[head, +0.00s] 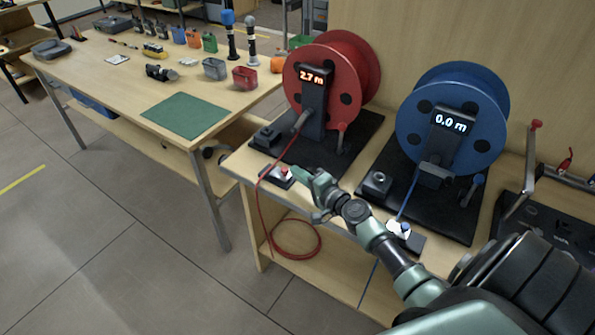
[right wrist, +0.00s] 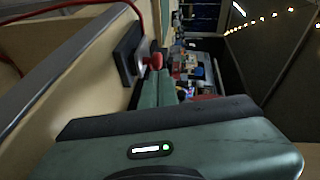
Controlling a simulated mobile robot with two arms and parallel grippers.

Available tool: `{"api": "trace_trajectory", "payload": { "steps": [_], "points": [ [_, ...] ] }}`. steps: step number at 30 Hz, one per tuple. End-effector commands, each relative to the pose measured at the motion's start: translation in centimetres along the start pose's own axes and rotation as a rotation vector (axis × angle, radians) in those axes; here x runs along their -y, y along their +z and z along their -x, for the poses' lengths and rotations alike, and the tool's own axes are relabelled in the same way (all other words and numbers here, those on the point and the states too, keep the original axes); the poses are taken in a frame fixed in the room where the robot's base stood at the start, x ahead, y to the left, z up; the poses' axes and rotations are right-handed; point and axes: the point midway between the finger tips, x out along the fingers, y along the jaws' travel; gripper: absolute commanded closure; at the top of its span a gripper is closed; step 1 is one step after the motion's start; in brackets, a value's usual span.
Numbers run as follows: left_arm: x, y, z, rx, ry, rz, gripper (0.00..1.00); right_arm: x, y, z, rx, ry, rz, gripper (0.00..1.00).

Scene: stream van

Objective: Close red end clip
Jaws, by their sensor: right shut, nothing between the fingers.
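The red end clip (head: 283,173) is a small dark base with a red knob at the front edge of the bench, in front of the red reel (head: 345,70). A red cable (head: 262,200) runs from the reel past the clip and hangs below the bench edge in a loop. My right gripper (head: 298,173) is shut and empty, with its tips close beside the red knob. In the right wrist view the red clip (right wrist: 155,62) is just beyond the shut fingers (right wrist: 157,92). I cannot tell whether they touch, or whether the clip is open. My left gripper is out of view.
The red reel reads 2.7 m. A workbench (head: 110,85) with a green mat (head: 186,115) and bins is at left. The floor (head: 110,230) is clear.

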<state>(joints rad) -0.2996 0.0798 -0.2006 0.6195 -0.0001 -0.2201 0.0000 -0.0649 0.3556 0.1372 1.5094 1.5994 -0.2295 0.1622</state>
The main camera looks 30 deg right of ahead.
Motion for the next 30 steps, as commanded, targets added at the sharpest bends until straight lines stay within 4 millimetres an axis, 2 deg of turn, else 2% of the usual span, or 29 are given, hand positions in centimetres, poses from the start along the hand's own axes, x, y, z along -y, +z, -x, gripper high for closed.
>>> {"api": "trace_trajectory", "payload": {
  "steps": [12,21,30],
  "points": [
    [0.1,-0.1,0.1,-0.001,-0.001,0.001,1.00,0.0,0.3,-0.3,0.000,-0.001,0.001,1.00],
    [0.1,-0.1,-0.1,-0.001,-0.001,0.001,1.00,0.8,1.4,-4.1,-0.002,-0.001,0.000,1.00],
    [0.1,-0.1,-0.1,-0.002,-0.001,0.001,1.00,1.0,1.7,-4.4,0.002,-0.004,0.000,1.00]
  ]
}}
